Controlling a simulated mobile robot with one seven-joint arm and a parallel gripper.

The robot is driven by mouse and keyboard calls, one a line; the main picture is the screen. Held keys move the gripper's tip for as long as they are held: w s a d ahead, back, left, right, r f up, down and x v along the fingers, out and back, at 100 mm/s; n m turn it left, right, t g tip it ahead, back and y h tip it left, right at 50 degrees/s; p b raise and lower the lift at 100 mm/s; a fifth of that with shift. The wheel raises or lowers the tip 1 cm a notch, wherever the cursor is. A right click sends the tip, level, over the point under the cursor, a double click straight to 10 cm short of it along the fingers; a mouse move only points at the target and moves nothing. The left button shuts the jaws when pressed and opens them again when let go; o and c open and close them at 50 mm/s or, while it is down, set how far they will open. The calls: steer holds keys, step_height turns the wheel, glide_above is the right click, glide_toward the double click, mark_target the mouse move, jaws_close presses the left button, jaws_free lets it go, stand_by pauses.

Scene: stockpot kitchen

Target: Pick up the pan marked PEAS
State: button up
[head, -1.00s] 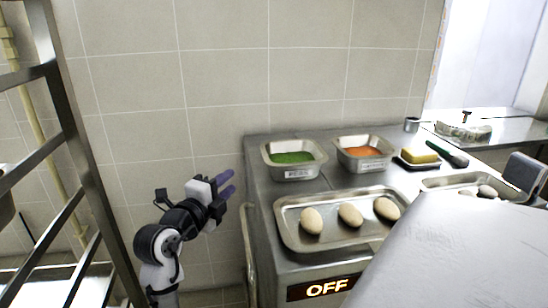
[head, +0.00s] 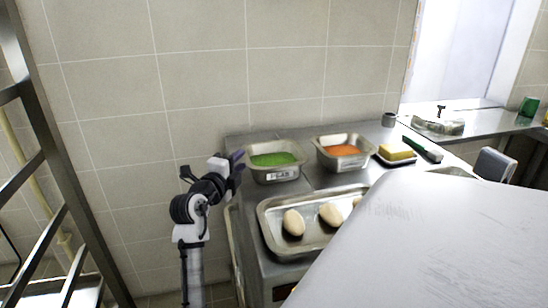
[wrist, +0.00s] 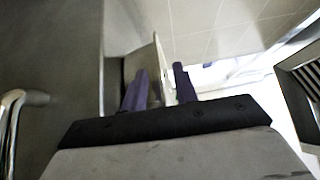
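The pan marked PEAS (head: 276,176) is a rectangular metal pan with green contents and a label on its front. It stands on the back left of the steel counter in the head view. My gripper (head: 237,160) is just left of this pan, near the counter's left edge. In the wrist view, the two purple fingers of my gripper (wrist: 159,80) are apart. A pale upright edge shows between and beyond them; I cannot tell whether it is the pan. No contact with the pan can be made out.
A pan of orange contents (head: 343,163) stands right of the peas pan. A tray (head: 268,228) with pale oval items lies in front. A yellow block on a dish (head: 396,153) and a dark-handled utensil (head: 421,148) are further right. A metal rack (head: 45,155) stands at left.

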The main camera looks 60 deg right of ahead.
steer(key=shift+w+d, duration=0.2)
steer(key=shift+d, duration=0.45)
jaws_close()
stand_by(0.8)
stand_by(0.3)
